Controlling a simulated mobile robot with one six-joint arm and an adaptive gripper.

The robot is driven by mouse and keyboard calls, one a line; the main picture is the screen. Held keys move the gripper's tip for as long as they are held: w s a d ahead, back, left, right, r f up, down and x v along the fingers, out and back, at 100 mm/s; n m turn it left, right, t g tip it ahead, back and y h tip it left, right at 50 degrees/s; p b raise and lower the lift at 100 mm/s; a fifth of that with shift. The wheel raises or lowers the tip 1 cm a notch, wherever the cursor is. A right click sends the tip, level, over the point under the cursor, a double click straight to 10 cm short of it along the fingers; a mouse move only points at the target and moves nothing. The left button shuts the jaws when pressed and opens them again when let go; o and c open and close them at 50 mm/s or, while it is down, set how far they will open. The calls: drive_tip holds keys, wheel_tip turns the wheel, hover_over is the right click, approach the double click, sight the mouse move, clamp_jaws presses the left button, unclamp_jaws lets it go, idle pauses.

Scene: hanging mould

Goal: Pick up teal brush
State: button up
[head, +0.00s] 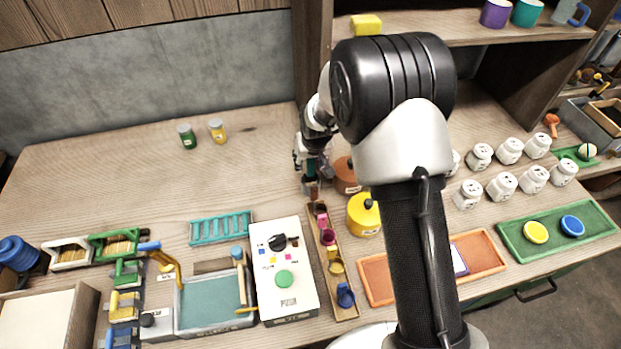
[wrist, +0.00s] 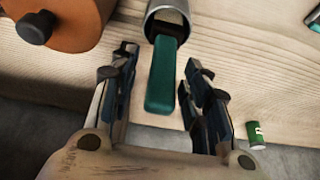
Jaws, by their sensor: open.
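The teal brush (wrist: 161,78) shows in the wrist view as a teal handle sticking out of a grey metal cup (wrist: 168,12). The rest of it is hidden in the cup. My gripper (wrist: 158,62) is open, with one finger on each side of the handle and a visible gap to both. In the head view my gripper (head: 311,186) is low over the table beside the orange pot, and I cannot make out the brush there.
The orange pot (head: 347,177) stands close to my gripper; its dark knob also shows in the wrist view (wrist: 35,27). A narrow wooden tray of small cups (head: 345,312) and a yellow pot (head: 362,215) are nearby. The table's back left is mostly clear apart from two small jars (head: 187,137).

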drive_tip(key=shift+w+f, duration=0.3)
drive_tip(key=shift+f, duration=0.35)
drive_tip(key=shift+c, duration=0.3)
clamp_jaws()
